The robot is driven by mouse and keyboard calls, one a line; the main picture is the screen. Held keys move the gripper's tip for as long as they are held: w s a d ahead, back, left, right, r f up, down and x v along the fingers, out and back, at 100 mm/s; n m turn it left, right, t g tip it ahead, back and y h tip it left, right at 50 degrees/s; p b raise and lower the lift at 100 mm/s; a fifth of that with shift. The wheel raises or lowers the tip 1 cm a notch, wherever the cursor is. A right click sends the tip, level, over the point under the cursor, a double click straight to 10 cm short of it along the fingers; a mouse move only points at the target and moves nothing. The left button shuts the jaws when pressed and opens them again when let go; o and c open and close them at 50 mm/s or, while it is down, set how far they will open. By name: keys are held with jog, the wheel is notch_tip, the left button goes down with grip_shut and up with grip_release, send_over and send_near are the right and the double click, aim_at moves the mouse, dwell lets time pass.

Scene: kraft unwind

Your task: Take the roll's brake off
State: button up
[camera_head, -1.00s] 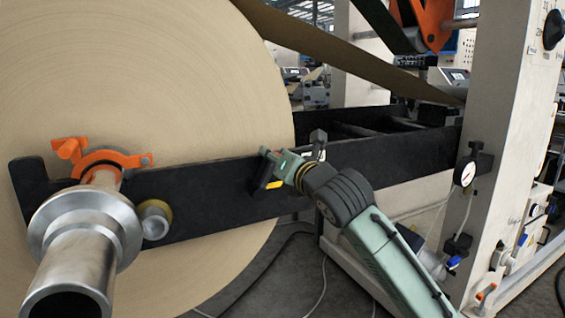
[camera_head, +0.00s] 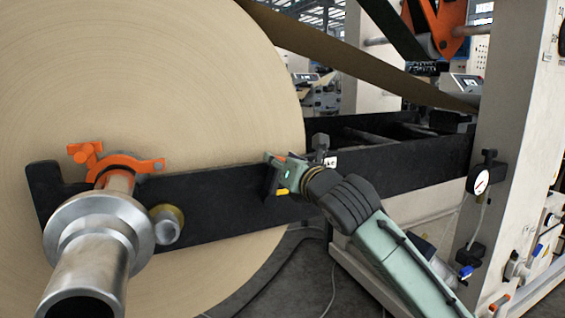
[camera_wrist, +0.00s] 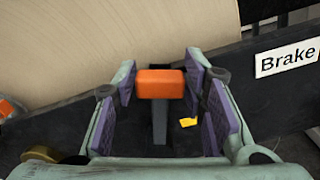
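The brake lever has an orange handle (camera_wrist: 160,83) on a dark stem, standing out from the black beam in the wrist view. A white label reading "Brake" (camera_wrist: 287,57) is on the beam to its right, and a small yellow pointer (camera_wrist: 188,122) is beside the stem. My gripper (camera_wrist: 160,90) is open, with one purple-padded finger on each side of the handle. I cannot tell whether either pad touches it. In the head view my gripper (camera_head: 276,172) is at the black beam, largely covering the lever. The large kraft roll (camera_head: 180,85) is behind the beam.
The black beam (camera_head: 225,200) runs across the roll's face. An orange clamp (camera_head: 122,162) and a metal shaft (camera_head: 100,245) are at left. A cream machine post (camera_head: 515,130) with a gauge (camera_head: 481,181) is at right. Floor shows below the beam.

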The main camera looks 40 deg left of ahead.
jog(key=shift+o, duration=1.4)
jog(key=shift+d, duration=0.1)
jog(key=v, duration=1.1)
jog(key=shift+s+d, duration=0.2)
jog(key=shift+d, duration=0.15)
